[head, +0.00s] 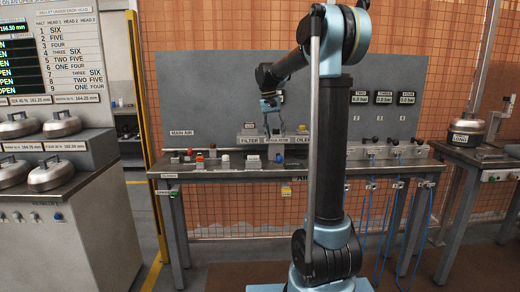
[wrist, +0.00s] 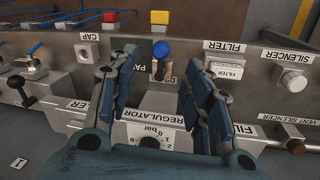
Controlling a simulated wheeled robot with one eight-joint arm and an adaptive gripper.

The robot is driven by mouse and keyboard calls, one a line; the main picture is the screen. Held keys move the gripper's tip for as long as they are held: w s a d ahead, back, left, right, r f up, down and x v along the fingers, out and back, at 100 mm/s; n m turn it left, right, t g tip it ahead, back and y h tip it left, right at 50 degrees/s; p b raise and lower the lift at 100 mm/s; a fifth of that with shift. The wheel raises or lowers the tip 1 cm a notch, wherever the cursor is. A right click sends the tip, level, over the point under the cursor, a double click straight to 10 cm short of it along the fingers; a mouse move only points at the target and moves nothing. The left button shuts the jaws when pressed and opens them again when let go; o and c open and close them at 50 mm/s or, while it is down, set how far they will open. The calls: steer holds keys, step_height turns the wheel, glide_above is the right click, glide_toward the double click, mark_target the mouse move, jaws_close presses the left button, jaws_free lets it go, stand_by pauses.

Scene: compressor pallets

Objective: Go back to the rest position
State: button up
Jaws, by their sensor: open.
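My gripper (head: 273,122) is over the long steel bench (head: 225,172) in the head view, pointing down just above the labelled FILTER and OILER strip. In the wrist view, my gripper (wrist: 163,78) shows its two dark blue fingers spread apart. Between and below them in the picture are a grey REGULATOR block (wrist: 160,104) with a gauge reading 0 bar and a blue knob (wrist: 162,50). I see nothing held. Whether a finger touches the block, I cannot tell. No marker of the rest position shows.
The wrist view also shows a CAP fitting (wrist: 88,45), a FILTER block (wrist: 224,70) and a SILENCER part (wrist: 292,80) close around the fingers. A grey back panel (head: 215,95) stands behind the bench. A cabinet with round lidded pots (head: 62,124) is at left.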

steer(key=s+d+f, duration=0.2)
steer(key=s+d, duration=0.1)
steer(key=s, duration=0.9)
steer(key=s+d+f+n+t+y, duration=0.1)
steer(key=s+f, duration=0.9)
steer(key=s, duration=0.3)
steer(key=s+d+f+n+t+y, duration=0.1)
steer(key=s+d+f, duration=0.1)
steer(key=s+f, duration=0.8)
steer(key=s, duration=0.3)
steer(key=shift+s+n+t, duration=0.3)
steer(key=shift+w+d+f, duration=0.1)
steer(key=shift+f, duration=0.05)
steer(key=shift+w+f, duration=0.15)
steer(key=shift+w, duration=0.2)
